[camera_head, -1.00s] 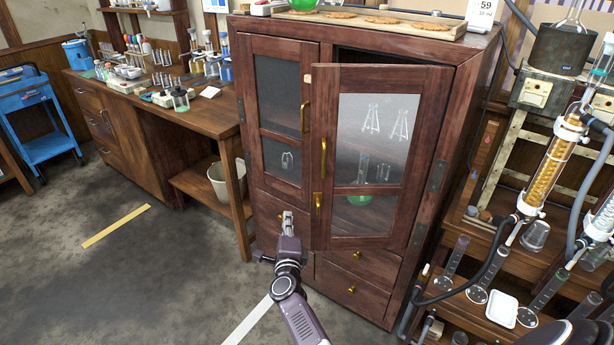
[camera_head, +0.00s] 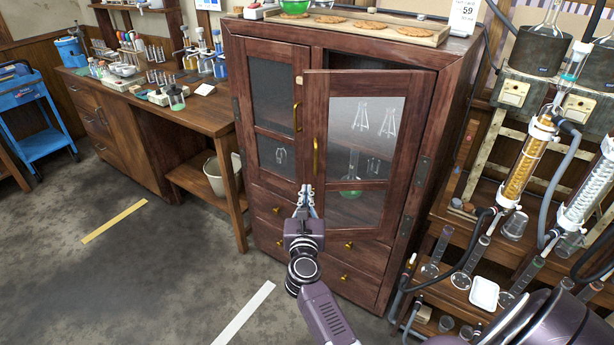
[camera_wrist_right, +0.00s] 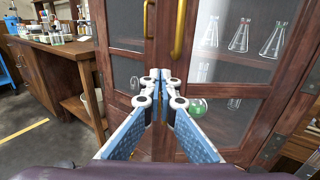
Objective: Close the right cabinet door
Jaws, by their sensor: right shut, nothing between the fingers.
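The right cabinet door (camera_head: 419,135), dark red-brown wood with a glass pane, stands ajar, hinged on its right side. A dark gap shows above it, and its free left edge juts forward, overlapping the left door (camera_head: 270,110). Its brass handle (camera_head: 316,158) is near that edge; the handle also shows in the right wrist view (camera_wrist_right: 180,28). My right gripper (camera_head: 306,192) is shut and empty, in front of the door's lower left edge and below the handle. Its fingertips also show in the right wrist view (camera_wrist_right: 161,76). Whether they touch the door I cannot tell. My left gripper is not in view.
A tray of brown discs (camera_head: 375,27) lies on top of the cabinet. Glass flasks (camera_wrist_right: 238,36) stand behind the pane. A glassware rig (camera_head: 530,150) with hoses stands close on the right. A wooden workbench (camera_head: 150,110) is at left; floor before it is clear.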

